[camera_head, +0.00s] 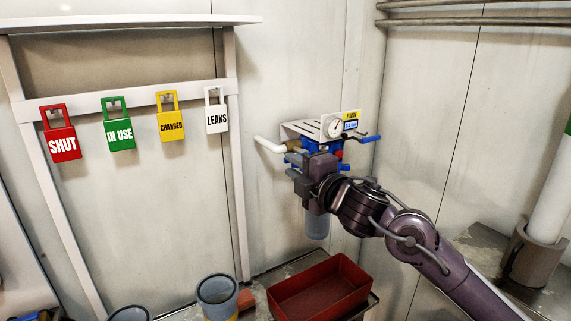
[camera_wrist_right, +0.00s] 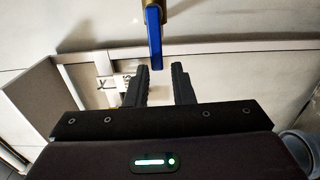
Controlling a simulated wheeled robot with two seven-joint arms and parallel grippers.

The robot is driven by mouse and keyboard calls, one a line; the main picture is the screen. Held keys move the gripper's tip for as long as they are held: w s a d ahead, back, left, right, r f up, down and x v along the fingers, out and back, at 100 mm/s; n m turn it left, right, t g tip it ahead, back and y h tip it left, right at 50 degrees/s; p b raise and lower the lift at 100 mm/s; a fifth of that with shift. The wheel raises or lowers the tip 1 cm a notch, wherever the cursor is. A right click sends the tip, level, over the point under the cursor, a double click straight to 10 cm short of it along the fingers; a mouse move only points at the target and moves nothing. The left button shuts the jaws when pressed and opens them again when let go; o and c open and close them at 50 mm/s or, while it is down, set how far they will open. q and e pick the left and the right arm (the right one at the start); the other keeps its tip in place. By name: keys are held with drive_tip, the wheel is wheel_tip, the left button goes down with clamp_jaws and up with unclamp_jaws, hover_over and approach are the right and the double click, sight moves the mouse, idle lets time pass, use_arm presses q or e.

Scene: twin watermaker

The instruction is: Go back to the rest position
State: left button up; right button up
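My right arm reaches in from the lower right in the head view. My right gripper (camera_head: 298,172) is in front of the wall-mounted water unit (camera_head: 305,130) and hides part of it. In the right wrist view the gripper's two dark fingers (camera_wrist_right: 160,80) are apart with nothing between them. A blue lever (camera_wrist_right: 154,38) on a brass fitting hangs just past the fingertips; I cannot tell whether they touch. A blue handle (camera_head: 370,139) sticks out at the unit's right, and a clear filter bowl (camera_head: 317,224) hangs below. My left gripper is not in view.
Red SHUT (camera_head: 62,146), green IN USE (camera_head: 119,134), yellow CHANGED (camera_head: 171,126) and white LEAKS (camera_head: 216,119) tags hang on a rail at left. A red bin (camera_head: 300,291) and a grey cup (camera_head: 217,293) stand below. A white pipe (camera_head: 553,190) stands at right.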

drive_tip(key=shift+v, duration=1.2)
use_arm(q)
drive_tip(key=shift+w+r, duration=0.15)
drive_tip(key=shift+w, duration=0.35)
